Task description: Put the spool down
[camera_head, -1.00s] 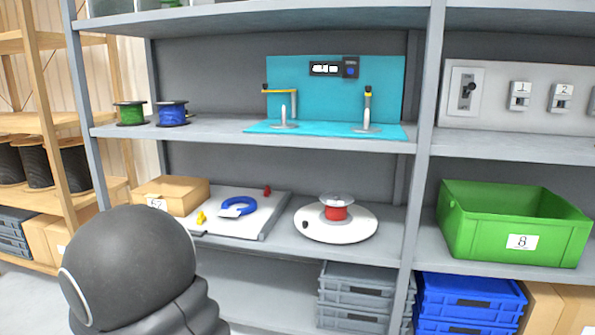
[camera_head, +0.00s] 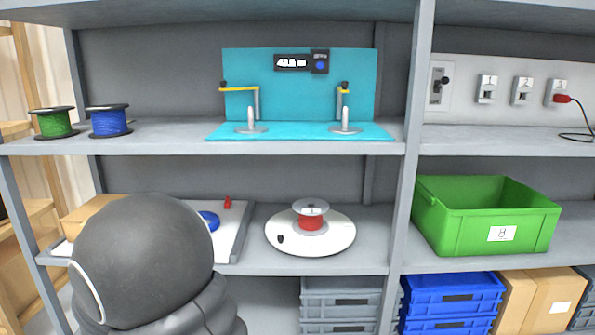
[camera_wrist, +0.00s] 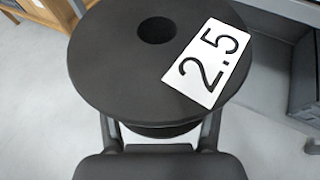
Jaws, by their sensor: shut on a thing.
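In the wrist view my gripper (camera_wrist: 160,138) is shut on a black spool (camera_wrist: 105,65). The spool has a round flange with a dark centre hole and a white label reading 2.5 (camera_wrist: 208,62). The gripper's two fingers reach under the flange on either side of the core. Grey floor shows below the spool, so it is held up in the air. In the head view neither the gripper nor the held spool can be made out; a dark rounded part of my arm fills the lower left.
A green spool (camera_head: 55,124) and a blue spool (camera_head: 110,123) stand on the middle shelf, left of a turquoise stand (camera_head: 300,132). A red spool (camera_head: 311,216) sits on a white turntable (camera_head: 335,237) below. A green crate (camera_head: 455,222) is at right. Some bare shelf lies between.

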